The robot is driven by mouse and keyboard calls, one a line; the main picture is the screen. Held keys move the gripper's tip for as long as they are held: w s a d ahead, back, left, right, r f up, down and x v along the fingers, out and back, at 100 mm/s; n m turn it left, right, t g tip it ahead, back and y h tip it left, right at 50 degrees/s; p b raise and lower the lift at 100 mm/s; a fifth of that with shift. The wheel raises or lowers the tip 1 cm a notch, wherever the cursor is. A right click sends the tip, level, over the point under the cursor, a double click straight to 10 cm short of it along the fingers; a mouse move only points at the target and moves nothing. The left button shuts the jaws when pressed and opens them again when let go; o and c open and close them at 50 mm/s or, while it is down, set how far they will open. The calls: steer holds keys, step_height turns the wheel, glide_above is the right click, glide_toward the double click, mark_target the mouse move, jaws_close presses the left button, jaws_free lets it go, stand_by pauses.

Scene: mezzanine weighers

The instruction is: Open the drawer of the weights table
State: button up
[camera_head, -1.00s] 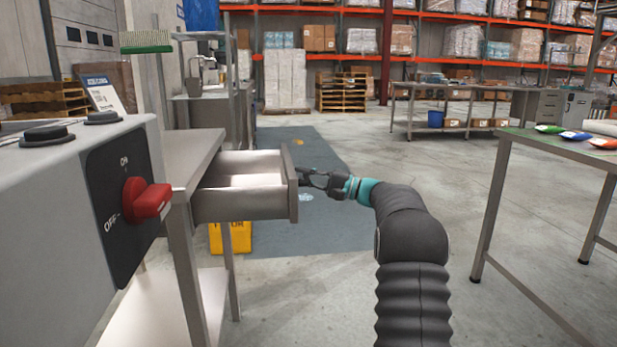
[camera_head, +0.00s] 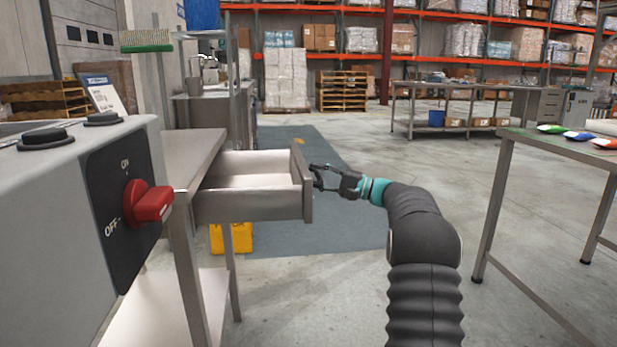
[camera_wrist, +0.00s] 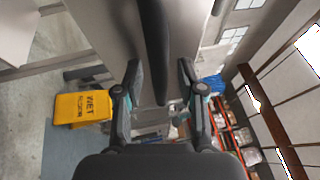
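The weights table (camera_head: 196,150) stands at left in the head view. Its grey drawer (camera_head: 250,207) is pulled well out to the right, and its inside looks empty. A dark bar handle (camera_wrist: 156,45) is on the drawer front in the wrist view. My gripper (camera_head: 316,177) is at the outer face of the drawer front. In the wrist view my gripper (camera_wrist: 160,72) has its fingers spread, one on each side of the handle, with visible gaps. The head view hides most of the handle.
A grey machine with a red ON/OFF switch (camera_head: 148,203) stands close at left. A yellow wet-floor sign (camera_head: 232,238) is on the floor behind the drawer. A green-topped table (camera_head: 560,150) stands at right. Open floor lies between.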

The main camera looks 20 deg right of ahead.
steer(key=v, duration=1.2)
stand_by(0.3)
